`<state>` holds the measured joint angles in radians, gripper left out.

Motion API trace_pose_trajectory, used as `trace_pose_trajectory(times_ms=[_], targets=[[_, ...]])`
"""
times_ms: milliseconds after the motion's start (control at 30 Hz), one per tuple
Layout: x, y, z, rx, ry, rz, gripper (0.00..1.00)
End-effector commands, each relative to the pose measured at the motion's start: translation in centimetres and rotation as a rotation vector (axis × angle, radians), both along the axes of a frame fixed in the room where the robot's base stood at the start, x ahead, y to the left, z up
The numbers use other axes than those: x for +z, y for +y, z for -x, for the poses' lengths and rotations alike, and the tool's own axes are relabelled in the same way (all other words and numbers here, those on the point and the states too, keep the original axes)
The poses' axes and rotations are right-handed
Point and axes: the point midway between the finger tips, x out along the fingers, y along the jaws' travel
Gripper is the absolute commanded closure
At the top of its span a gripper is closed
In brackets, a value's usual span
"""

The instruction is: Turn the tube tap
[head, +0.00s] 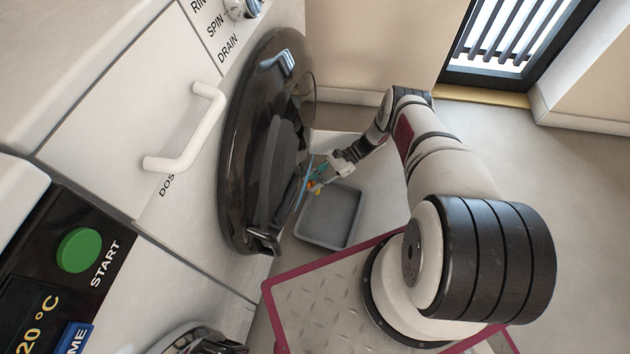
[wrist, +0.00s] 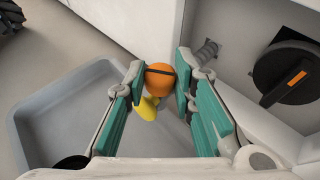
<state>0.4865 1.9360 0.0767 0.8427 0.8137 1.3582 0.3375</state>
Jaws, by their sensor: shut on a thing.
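The tube tap has an orange rounded part (wrist: 161,84) with a dark band and a yellow part (wrist: 147,107) below it. In the wrist view it sits between the two green-padded fingers of my gripper (wrist: 160,72), which is shut on the orange part. A grey ribbed tube (wrist: 206,51) shows just right of the fingertips; its join to the tap is hidden. In the head view my gripper (head: 319,178) is small, low beside the machine, with the orange part (head: 316,188) at its tips.
A grey tray (head: 330,217) lies on the floor below my gripper. A dark round door (head: 262,140) stands close to its left. In the wrist view a black round cap (wrist: 290,72) with an orange mark sits in a recess at right.

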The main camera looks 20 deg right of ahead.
Motion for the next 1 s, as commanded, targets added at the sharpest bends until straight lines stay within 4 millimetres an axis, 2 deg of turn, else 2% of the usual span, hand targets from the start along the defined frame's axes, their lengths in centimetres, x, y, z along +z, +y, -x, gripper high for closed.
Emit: trace_pose_trajectory(times_ms=[33,67,133,167,467,567,667,1000], targets=[[0.0,0.0,0.0,-0.001,0.0,0.001,1.0],[0.0,0.0,0.0,-0.001,0.0,0.001,0.74],[0.0,0.0,0.0,-0.001,0.0,0.001,0.58],[0.0,0.0,0.0,-0.001,0.0,0.001,0.56],[0.0,-0.1,0.0,-0.001,0.0,0.0,0.56],[0.3,-0.7,-0.1,-0.003,-0.001,0.001,0.56],[0.8,-2.0,-0.4,-0.005,-0.002,0.002,0.56],[3.3,-8.1,-1.1,-0.003,-0.003,0.002,0.56]])
